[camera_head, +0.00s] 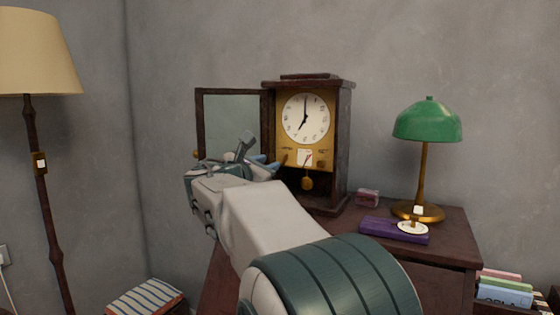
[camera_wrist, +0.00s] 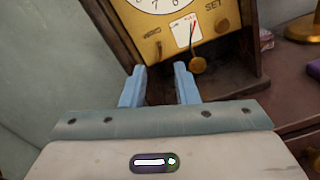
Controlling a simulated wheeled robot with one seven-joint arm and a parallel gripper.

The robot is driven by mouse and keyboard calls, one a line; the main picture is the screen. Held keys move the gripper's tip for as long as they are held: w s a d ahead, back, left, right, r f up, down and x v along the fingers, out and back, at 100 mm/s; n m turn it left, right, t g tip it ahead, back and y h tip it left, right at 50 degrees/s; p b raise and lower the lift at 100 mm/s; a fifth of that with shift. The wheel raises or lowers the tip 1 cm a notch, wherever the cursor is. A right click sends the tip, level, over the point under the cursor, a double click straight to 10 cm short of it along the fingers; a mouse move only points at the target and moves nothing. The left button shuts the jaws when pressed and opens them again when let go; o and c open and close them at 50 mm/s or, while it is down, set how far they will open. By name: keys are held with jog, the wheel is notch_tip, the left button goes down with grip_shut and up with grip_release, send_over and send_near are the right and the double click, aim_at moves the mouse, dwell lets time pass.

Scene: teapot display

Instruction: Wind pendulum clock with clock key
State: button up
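The pendulum clock (camera_head: 343,140) stands upright on the dresser, its glass door (camera_head: 232,120) swung open to the left. Its white dial (camera_head: 305,118) sits above a brass panel with a small white card. The card (camera_wrist: 185,31) also shows in the wrist view, beside the word SET and a dark mark at left. The brass pendulum bob (camera_head: 307,184) hangs below. My gripper (camera_head: 268,161) is in front of the clock's lower left side. In the wrist view its blue fingers (camera_wrist: 160,86) are apart, with nothing visible between them. I cannot make out a clock key.
On the dresser (camera_head: 455,238), right of the clock, are a small pinkish box (camera_head: 368,197), a purple case (camera_head: 378,228) and a green lamp (camera_head: 428,122). A floor lamp (camera_head: 40,60) stands at left. A striped box (camera_head: 145,298) is low at left.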

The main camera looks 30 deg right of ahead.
aim_at(285, 157)
jog(key=x, duration=0.9)
jog(key=shift+w+d, duration=0.1)
jog(key=shift+f, duration=0.1)
grip_shut()
